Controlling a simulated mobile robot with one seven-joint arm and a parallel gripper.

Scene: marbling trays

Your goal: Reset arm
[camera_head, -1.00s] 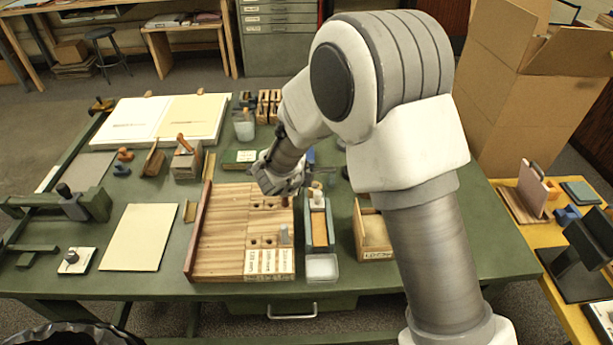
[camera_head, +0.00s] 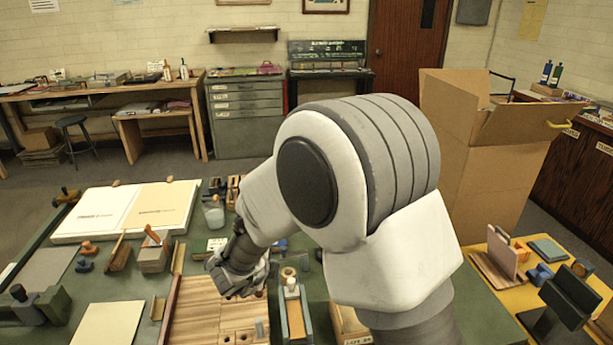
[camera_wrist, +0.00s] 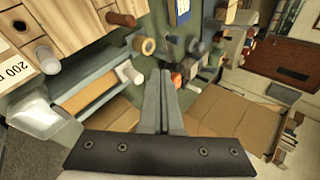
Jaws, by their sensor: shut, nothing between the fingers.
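My gripper (camera_head: 240,283) hangs over the wooden block board (camera_head: 200,312) on the green table, near the board's back right part. In the wrist view its two grey fingers (camera_wrist: 163,100) lie side by side, shut, with nothing between them. My white arm crosses the right half of the head view and hides part of the table behind it. The wooden board also shows at the upper left of the wrist view (camera_wrist: 75,22), apart from the fingers.
A narrow tray (camera_head: 294,312) with a roller stands right of the board. A white sheet board (camera_head: 125,210) lies at the table's back left. A tall open cardboard box (camera_head: 490,170) stands behind right. A yellow side table (camera_head: 505,290) holds several items.

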